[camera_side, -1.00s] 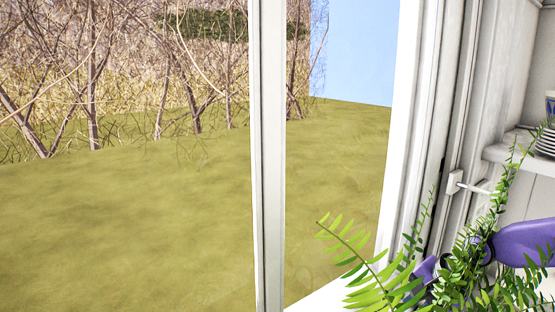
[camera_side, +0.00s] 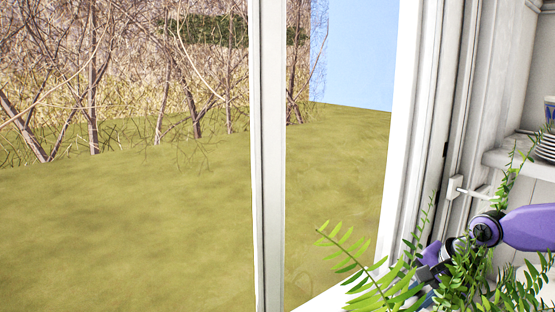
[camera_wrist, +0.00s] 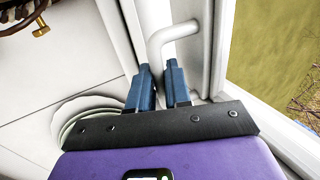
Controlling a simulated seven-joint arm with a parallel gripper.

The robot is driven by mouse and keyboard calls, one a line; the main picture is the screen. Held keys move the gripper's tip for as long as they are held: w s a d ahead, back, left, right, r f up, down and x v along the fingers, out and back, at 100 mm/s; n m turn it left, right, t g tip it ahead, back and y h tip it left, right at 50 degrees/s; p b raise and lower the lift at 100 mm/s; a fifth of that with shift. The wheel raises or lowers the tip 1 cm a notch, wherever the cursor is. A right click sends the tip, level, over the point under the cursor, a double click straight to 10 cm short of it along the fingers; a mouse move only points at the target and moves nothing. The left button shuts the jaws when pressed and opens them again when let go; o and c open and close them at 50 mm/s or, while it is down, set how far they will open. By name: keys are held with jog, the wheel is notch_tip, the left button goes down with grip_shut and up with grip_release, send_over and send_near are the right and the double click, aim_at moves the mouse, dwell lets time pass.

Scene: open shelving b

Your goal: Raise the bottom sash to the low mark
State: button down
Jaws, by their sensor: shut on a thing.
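A white curved handle (camera_wrist: 172,33) stands out from the white window frame in the wrist view. Its lower end runs down between the two blue fingers of my gripper (camera_wrist: 158,82), which is shut on it. In the side view my gripper (camera_side: 428,274) is low at the right and mostly hidden behind fern leaves, so its hold cannot be seen there. The window's white upright bar (camera_side: 268,150) and right jamb (camera_side: 402,140) show in the side view. The sash's bottom edge and a low mark cannot be made out.
A green fern (camera_side: 380,285) hangs in front of my arm at the lower right. White shelving (camera_side: 515,155) with stacked plates (camera_side: 545,146) stands at the far right. A small white bracket (camera_side: 455,187) sticks out beside the window. Grass and bare trees lie outside.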

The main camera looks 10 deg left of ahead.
jog(key=shift+w+r, duration=0.1)
jog(key=shift+r, duration=1.4)
jog(key=c, duration=1.1)
grip_release()
jog(key=shift+f, duration=0.1)
jog(key=v, duration=1.7)
jog(key=shift+r, duration=0.25)
jog(key=s+d+f+n+g+h, duration=0.1)
jog(key=s+d+f+n, duration=0.5)
jog(key=s, duration=0.4)
jog(key=s+d+f+n+g+h, duration=0.1)
jog(key=s+d+f+n, duration=0.5)
jog(key=s+d+n, duration=0.2)
jog(key=s+d+f+n+g+h, duration=0.1)
jog(key=s+d+f+n, duration=0.6)
jog(key=s+d, duration=0.3)
jog(key=shift+s+d+n, duration=0.15)
jog(key=shift+s+d, duration=0.05)
jog(key=shift+s, duration=0.75)
jog(key=shift+s+d+n, duration=0.15)
jog(key=shift+s+d, duration=0.05)
jog(key=shift+s, duration=0.7)
